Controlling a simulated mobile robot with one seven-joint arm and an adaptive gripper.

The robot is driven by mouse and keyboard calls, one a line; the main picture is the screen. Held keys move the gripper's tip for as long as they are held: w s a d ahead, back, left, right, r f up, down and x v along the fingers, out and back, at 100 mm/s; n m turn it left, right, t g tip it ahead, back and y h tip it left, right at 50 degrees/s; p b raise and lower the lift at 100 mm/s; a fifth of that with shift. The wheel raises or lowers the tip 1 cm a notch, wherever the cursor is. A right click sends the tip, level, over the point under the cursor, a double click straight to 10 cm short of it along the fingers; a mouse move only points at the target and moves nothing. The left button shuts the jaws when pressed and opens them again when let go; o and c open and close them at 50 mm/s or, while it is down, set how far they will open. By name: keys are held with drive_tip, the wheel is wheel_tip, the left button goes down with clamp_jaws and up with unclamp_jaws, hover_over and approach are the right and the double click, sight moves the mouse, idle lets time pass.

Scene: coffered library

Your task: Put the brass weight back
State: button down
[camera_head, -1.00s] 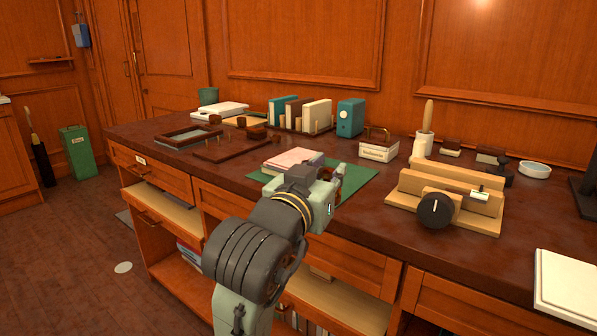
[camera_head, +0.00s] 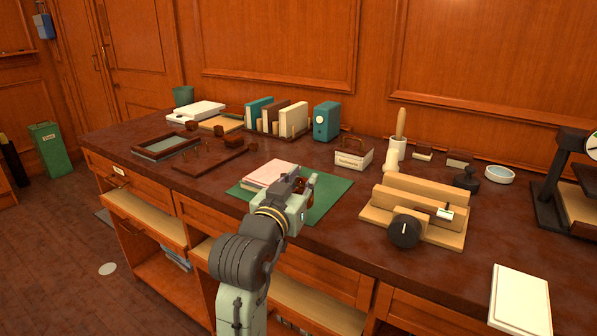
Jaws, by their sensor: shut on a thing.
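My gripper (camera_head: 306,184) is above the front part of the green mat (camera_head: 328,196), close to the papers. It is shut on a small brownish thing, mostly hidden by the gripper; this fits the brass weight, but its shape is not clear. A low dark wooden block (camera_head: 205,166) with small brass-coloured upright pieces is on the desk, left of the gripper.
White and pink papers (camera_head: 270,172) lie on the mat. A wooden stand with a black knob (camera_head: 404,231) is to the right. A white box (camera_head: 354,156), a teal binder (camera_head: 326,121) and upright books (camera_head: 293,117) stand behind. A dial scale (camera_head: 553,190) is at far right.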

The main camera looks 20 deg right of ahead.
drive_tip(key=w, duration=0.2)
drive_tip(key=w+d, duration=0.1)
drive_tip(key=w, duration=0.3)
drive_tip(key=shift+d+f+p, duration=0.15)
drive_tip(key=shift+d+p, duration=0.15)
drive_tip(key=shift+p, duration=0.1)
drive_tip(key=f, duration=0.3)
drive_tip(key=shift+w+f+p, duration=0.1)
drive_tip(key=shift+w+p, duration=0.1)
drive_tip(key=shift+p, duration=0.1)
drive_tip(key=shift+f, duration=0.2)
drive_tip(key=shift+f, duration=0.3)
drive_tip(key=c, duration=1.4)
unclamp_jaws()
drive_tip(key=shift+o, duration=0.2)
drive_tip(key=shift+r, duration=0.1)
